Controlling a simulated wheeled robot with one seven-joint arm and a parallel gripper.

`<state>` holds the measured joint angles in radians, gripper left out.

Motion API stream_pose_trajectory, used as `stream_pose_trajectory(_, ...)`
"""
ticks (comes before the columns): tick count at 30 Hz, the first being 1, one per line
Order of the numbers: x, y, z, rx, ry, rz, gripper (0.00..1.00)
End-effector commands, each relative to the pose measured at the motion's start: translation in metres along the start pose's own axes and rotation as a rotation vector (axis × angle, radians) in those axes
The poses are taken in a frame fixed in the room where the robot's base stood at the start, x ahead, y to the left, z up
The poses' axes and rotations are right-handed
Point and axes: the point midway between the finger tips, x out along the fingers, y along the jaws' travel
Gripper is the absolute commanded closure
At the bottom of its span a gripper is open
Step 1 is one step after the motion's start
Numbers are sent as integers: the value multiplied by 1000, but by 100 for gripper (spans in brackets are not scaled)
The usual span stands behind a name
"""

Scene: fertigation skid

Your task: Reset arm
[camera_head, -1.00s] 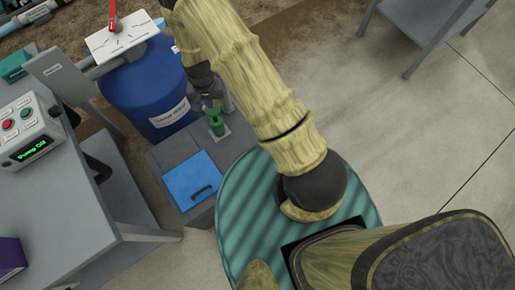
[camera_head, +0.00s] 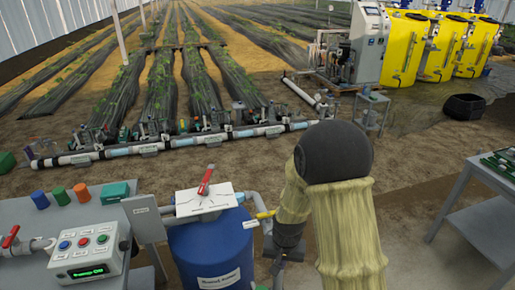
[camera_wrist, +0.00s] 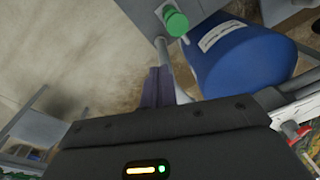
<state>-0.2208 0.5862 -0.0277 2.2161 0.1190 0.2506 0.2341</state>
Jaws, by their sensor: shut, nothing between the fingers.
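In the wrist view, the dark fingers of my gripper (camera_wrist: 160,86) are closed together with nothing between them. A green-capped fitting (camera_wrist: 175,22) on a grey surface lies beyond the fingertips, apart from them. The blue drum (camera_wrist: 243,60) is to the right of the fingers. In the head view, my arm is bent with its dark elbow uppermost, right of the blue drum (camera_head: 212,252). My fingers are not clearly visible there.
A red-handled valve on a white plate (camera_head: 190,207) tops the drum. A button box (camera_head: 90,250) sits on the grey bench (camera_head: 30,220) at left. A grey table (camera_head: 480,225) stands at right. Pipes (camera_head: 180,143) cross farther back, with yellow tanks (camera_head: 405,48) behind.

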Motion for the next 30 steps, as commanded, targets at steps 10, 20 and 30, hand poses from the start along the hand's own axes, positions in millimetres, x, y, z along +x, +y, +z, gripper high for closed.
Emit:
stream_pose_trajectory(10,-136,52,33,-82,88,-5,100)
stream_pose_trajectory(20,-205,87,76,-148,147,19,100)
stream_pose_trajectory(30,-206,89,79,-154,147,21,100)
